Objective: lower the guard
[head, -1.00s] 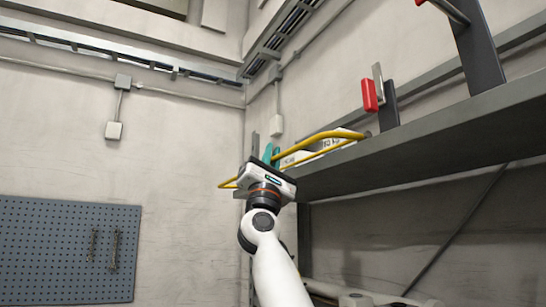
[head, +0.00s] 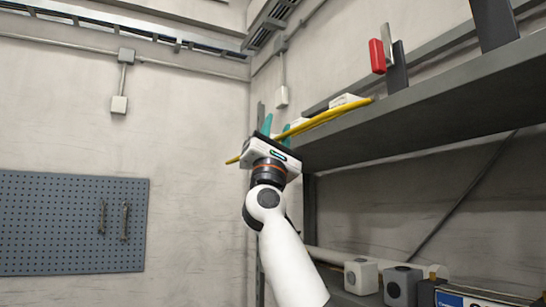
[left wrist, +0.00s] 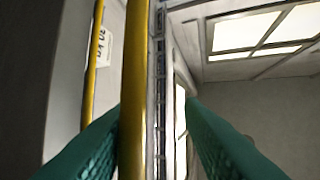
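The guard is a yellow tubular bar frame (head: 322,119) at the front edge of the high shelf. In the head view it shows nearly edge-on, as a thin slanting band. In the left wrist view its near yellow bar (left wrist: 134,80) runs between the teal fingers, and a second thinner yellow bar lies further left. My left gripper (head: 276,127) is at the guard's near left part, fingers pointing up. Its fingers (left wrist: 153,105) are apart. The bar is close to the left finger, with a gap to the right finger; whether it touches the left one I cannot tell.
The grey shelf (head: 440,118) carries white labelled items (head: 345,100) behind the guard and a red-handled lever (head: 377,56) on a dark post. White blocks (head: 361,276) stand on a lower level. A blue pegboard (head: 70,225) hangs on the left wall.

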